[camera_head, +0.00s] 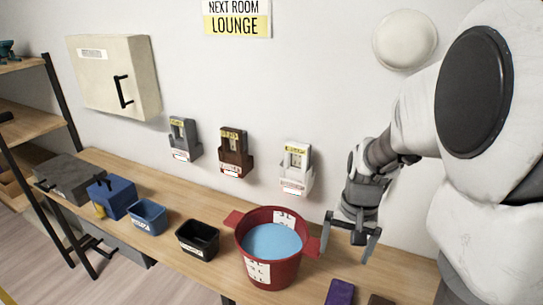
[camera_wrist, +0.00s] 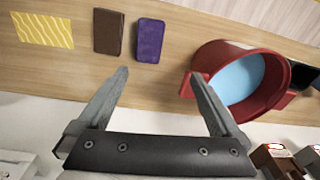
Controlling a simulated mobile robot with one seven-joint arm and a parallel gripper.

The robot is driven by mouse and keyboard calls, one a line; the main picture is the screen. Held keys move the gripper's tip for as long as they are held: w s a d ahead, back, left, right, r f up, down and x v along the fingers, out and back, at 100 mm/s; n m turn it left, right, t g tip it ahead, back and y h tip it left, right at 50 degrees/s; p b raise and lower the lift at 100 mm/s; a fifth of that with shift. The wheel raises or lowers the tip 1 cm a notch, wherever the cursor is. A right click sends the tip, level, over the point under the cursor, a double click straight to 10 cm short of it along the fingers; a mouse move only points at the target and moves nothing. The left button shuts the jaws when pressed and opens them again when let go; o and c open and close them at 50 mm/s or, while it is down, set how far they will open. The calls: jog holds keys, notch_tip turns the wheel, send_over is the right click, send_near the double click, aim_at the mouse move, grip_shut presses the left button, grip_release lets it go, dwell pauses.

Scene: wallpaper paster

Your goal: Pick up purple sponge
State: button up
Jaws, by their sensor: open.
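The purple sponge (camera_head: 340,292) lies on the wooden table at the bottom edge of the head view, to the right of the red bucket and partly cut off. In the wrist view the purple sponge (camera_wrist: 149,40) lies flat between a brown block and the bucket. My gripper (camera_head: 350,240) is open and empty, above the table to the right of the bucket. In the wrist view my gripper (camera_wrist: 155,80) has its fingers spread wide, with the sponge beyond the fingertips and not between them.
The red bucket (camera_head: 266,275) holds blue liquid. A brown block (camera_wrist: 109,31) lies close beside the sponge, and a yellow patterned piece (camera_wrist: 43,30) lies farther left. A black bin (camera_head: 198,240), blue bin (camera_head: 148,217) and blue box (camera_head: 112,197) stand along the table. Dispensers (camera_head: 235,152) hang on the wall.

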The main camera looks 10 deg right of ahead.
notch_tip(320, 180, down, 4)
jog(key=d, duration=0.2)
jog(key=b, duration=0.2)
send_near(340, 297)
jog(key=shift+m+g, duration=0.4)
jog(key=f, duration=0.3)
jog(key=w+f, duration=0.1)
jog(key=f, duration=0.1)
jog(key=shift+a+f, duration=0.2)
jog(key=shift+a, duration=0.1)
jog(key=shift+s+d+f+b, duration=0.1)
jog(key=shift+f+b, duration=0.2)
jog(key=shift+f, duration=1)
jog(key=shift+s+d+f+b, duration=0.1)
jog(key=shift+f+b, duration=0.15)
jog(key=shift+f, duration=1.05)
jog(key=shift+c, duration=0.2)
jog(key=c, duration=1.1)
jog(key=shift+w+r, duration=0.1)
